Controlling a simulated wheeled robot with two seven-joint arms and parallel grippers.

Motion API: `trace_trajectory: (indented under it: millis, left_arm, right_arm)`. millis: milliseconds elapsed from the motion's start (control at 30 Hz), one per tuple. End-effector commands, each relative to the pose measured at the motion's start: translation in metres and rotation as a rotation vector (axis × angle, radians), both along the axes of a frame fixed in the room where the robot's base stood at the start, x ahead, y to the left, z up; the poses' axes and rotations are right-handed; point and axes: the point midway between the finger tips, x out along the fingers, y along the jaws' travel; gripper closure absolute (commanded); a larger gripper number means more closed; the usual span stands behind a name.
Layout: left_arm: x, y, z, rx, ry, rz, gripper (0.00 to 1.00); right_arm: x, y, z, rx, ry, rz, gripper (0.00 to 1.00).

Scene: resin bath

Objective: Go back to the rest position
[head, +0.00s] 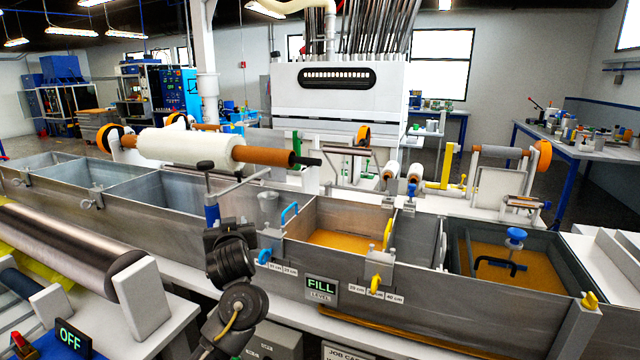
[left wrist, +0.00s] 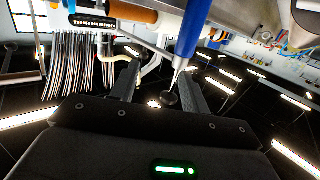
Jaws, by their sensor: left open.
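My left gripper (head: 224,236) stands in front of the resin bath's near wall, with its dark arm rising from the bottom of the head view. In the left wrist view its two dark fingers (left wrist: 160,80) are apart. A blue-handled lever with a black knob (head: 205,165) stands just beyond the gripper. In the left wrist view the blue handle (left wrist: 192,32) and its thin rod overlap the space by the right finger. I cannot tell whether they touch. My right gripper is not in view.
The long metal bath (head: 215,285) spans the view, with amber resin (head: 345,242) in some compartments. A white roll on an orange core (head: 185,147) lies above it. A large grey roller (head: 70,245) is at the left. A FILL LEVEL sign (head: 320,289) is on the front wall.

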Motion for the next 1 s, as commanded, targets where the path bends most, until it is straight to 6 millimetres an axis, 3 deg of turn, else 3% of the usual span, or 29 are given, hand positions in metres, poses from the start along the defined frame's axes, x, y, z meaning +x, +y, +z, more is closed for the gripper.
trace_trajectory:
  millis: [267,367,467,567,700,800,1000]
  left_arm:
    - [-0.032,-0.006,-0.085,-0.043,0.149,-0.094,0.54]
    - [-0.054,-0.009,-0.125,-0.063,0.227,-0.138,0.54]
    - [-0.09,-0.011,-0.176,-0.087,0.33,-0.19,0.54]
    - [-0.144,-0.012,-0.232,-0.111,0.463,-0.249,0.54]
    - [-0.238,-0.008,-0.297,-0.133,0.659,-0.314,0.54]
    - [-0.3,-0.003,-0.324,-0.13,0.779,-0.344,0.54]
    - [-0.385,0.007,-0.348,-0.113,0.943,-0.371,0.54]
  right_arm:
    - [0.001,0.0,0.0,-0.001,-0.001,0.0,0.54]
    - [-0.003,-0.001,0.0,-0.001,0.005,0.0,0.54]
    - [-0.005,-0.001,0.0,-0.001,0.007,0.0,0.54]
    - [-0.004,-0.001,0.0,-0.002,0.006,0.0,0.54]
    - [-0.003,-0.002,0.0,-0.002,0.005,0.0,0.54]
    - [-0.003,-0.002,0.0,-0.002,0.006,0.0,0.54]
    - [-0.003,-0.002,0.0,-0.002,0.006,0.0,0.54]
